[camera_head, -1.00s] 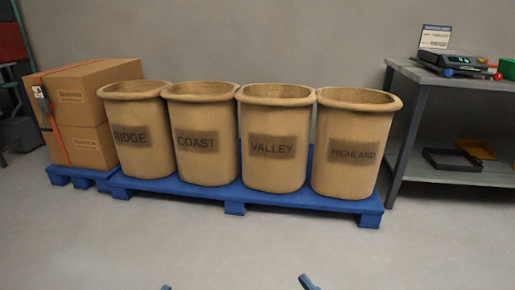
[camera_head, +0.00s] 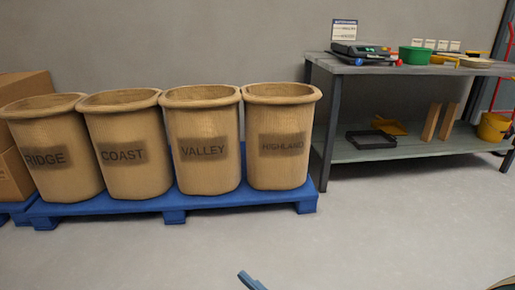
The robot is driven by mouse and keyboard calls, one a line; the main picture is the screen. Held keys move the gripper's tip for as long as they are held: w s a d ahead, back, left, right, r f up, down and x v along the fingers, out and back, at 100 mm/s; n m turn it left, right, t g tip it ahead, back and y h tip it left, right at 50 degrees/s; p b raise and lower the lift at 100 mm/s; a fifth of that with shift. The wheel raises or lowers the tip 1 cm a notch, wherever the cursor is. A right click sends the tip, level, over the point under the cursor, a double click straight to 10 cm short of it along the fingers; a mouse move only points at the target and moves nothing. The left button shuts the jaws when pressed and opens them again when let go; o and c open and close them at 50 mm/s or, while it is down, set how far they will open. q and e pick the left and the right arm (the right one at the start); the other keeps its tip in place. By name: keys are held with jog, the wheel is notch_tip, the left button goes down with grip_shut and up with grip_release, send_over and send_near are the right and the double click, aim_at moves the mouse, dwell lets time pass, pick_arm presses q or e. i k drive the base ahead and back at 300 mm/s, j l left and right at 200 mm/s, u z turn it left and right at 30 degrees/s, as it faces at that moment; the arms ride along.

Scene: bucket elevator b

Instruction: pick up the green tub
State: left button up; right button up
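The green tub (camera_head: 416,56) is a small round container on top of the grey workbench (camera_head: 392,70) at the right, just right of the scale. It stands well away from my grippers. The tip of my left gripper (camera_head: 250,281) shows as a small dark blue piece at the bottom edge. A sliver of my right gripper (camera_head: 504,285) shows at the bottom right corner. Too little of either is visible to tell its opening.
Several tan bins, including the HIGHLAND bin (camera_head: 282,140), stand on a blue pallet (camera_head: 175,209) at the left. A scale (camera_head: 358,50) and a sign (camera_head: 344,30) are on the bench. A yellow bucket (camera_head: 494,127) sits at far right. The floor ahead is clear.

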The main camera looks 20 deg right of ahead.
aim_at(412, 56)
jog(key=z, duration=1.7)
